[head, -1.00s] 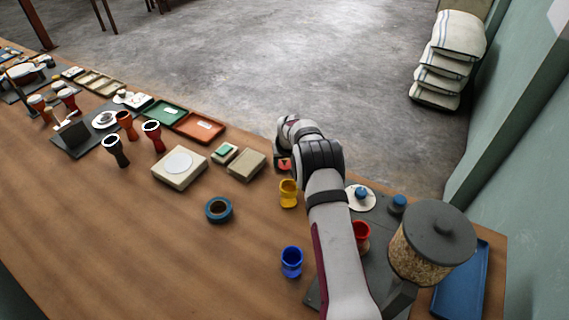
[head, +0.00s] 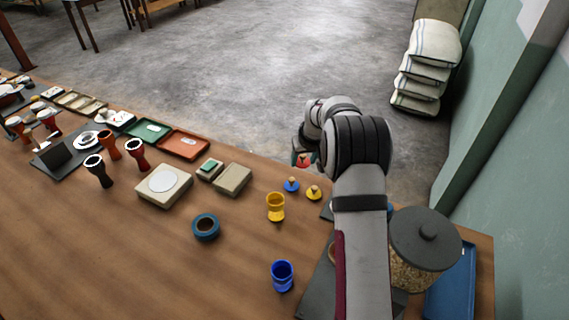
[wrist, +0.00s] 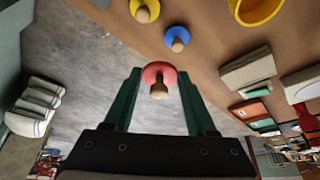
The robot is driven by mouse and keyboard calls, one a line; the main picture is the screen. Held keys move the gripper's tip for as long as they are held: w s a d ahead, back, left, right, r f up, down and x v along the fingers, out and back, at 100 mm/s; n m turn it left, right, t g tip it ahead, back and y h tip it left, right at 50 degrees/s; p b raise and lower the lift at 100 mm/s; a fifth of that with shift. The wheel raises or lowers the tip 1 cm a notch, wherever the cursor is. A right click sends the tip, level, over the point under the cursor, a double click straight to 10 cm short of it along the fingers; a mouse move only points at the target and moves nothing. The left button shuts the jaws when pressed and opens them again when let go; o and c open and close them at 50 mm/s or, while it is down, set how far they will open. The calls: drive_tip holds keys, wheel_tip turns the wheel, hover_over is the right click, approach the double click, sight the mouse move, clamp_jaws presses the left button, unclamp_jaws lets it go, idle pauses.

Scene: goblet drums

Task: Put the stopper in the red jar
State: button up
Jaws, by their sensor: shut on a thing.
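My gripper (wrist: 159,74) is shut on the red stopper (wrist: 158,80), a red disc with a wooden knob, held between its two green fingers. In the head view the red stopper (head: 303,161) shows at the left of my wrist, near the table's far edge. The red jar is mostly hidden behind my arm; only a reddish sliver (head: 332,254) at the arm's left edge may be part of it.
A blue stopper (head: 291,184) and a yellow stopper (head: 314,192) lie left of my arm. A yellow jar (head: 276,206) and a blue jar (head: 282,275) stand nearby. A lidded canister (head: 424,240) and a blue tray (head: 452,290) are at the right.

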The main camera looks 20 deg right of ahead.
drive_tip(key=s+d+r+n+g+y, duration=0.1)
drive_tip(key=s+d+r+n+y, duration=0.15)
drive_tip(key=s+n, duration=0.75)
drive_tip(key=s+d+r+n+g+y, duration=0.1)
drive_tip(key=s+r+n+g+y, duration=0.3)
drive_tip(key=s, duration=1.1)
wheel_tip(320, 180, down, 7)
drive_tip(key=n+t+h, duration=0.1)
drive_tip(key=t, duration=0.1)
drive_tip(key=shift+w+f+h, duration=0.2)
drive_tip(key=shift+h, duration=0.15)
drive_tip(key=shift+a+f, duration=0.15)
drive_tip(key=o, duration=1.5)
drive_tip(key=shift+r, duration=3.5)
clamp_jaws()
